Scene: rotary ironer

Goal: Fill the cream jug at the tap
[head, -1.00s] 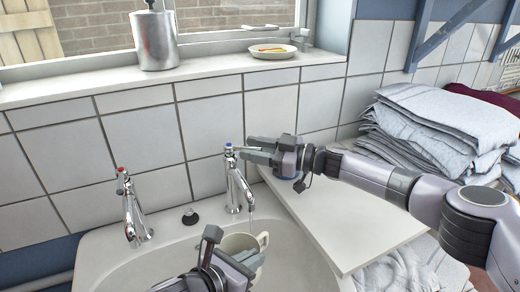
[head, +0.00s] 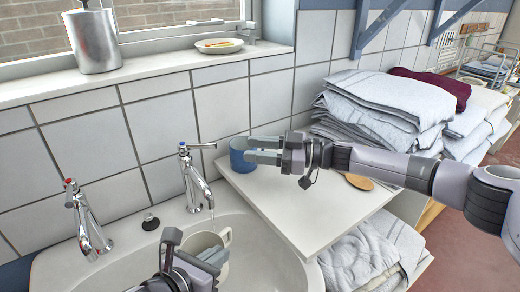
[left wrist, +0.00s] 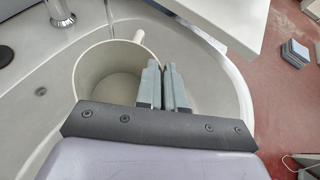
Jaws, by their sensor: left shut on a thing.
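The cream jug (head: 203,241) is upright in the sink below the blue-capped tap (head: 196,180). A thin stream of water (head: 212,223) runs from the spout; in the head view it meets the jug's opening, but I cannot be sure where it lands. My left gripper (head: 192,252) is shut on the jug's wall at the rim. In the left wrist view the jug (left wrist: 92,72) shows a pale inside with no clear water level, and the fingers (left wrist: 165,85) pinch its right side. My right gripper (head: 263,150) is open and empty, right of the tap lever.
A blue mug (head: 239,152) stands behind my right gripper on the white board (head: 290,205). A red-capped tap (head: 86,220) stands at left. A brown oval object (head: 358,181) lies on the board. Folded linen (head: 385,100) is stacked behind. A metal canister (head: 92,40) and dish (head: 220,46) are on the sill.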

